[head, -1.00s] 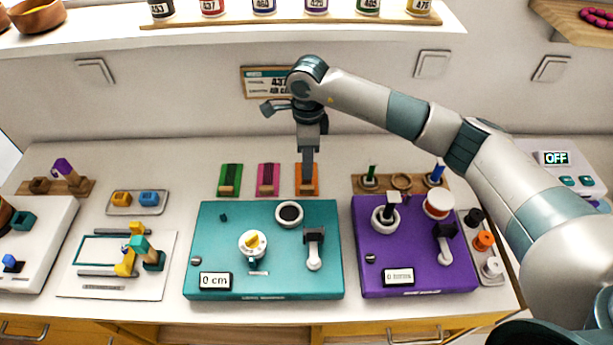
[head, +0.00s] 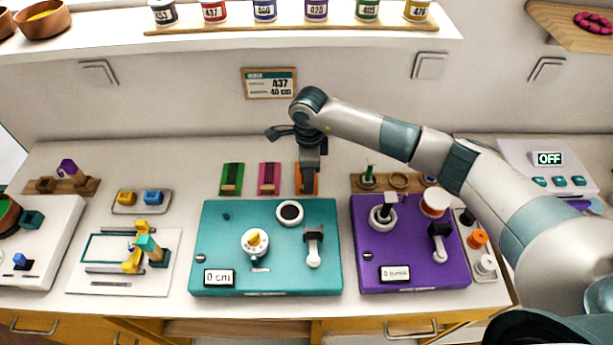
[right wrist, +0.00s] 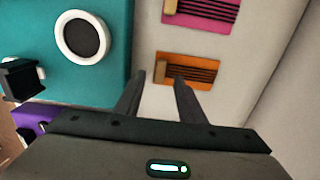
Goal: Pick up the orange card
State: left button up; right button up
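The orange card (head: 315,186) lies at the right end of a row of cards behind the teal board, partly hidden by my gripper. It also shows in the right wrist view (right wrist: 205,72), with dark lines across it and a tan block (right wrist: 163,69) at one end. My right gripper (head: 308,188) points down at the card. In the right wrist view my right gripper (right wrist: 160,76) is open, with the tan block showing between its fingertips. I cannot tell whether the fingers touch the card. My left gripper is not in view.
The pink card (head: 269,178) and green card (head: 231,178) lie to the left. The teal board (head: 215,250) is in front, with a white-rimmed round cup (head: 290,213) near the card. The purple board (head: 415,262) and a wooden peg rack (head: 400,190) are to the right.

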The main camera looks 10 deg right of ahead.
jog(key=shift+f+p, duration=0.35)
jog(key=shift+f, duration=1)
jog(key=shift+c, duration=0.2)
grip_shut()
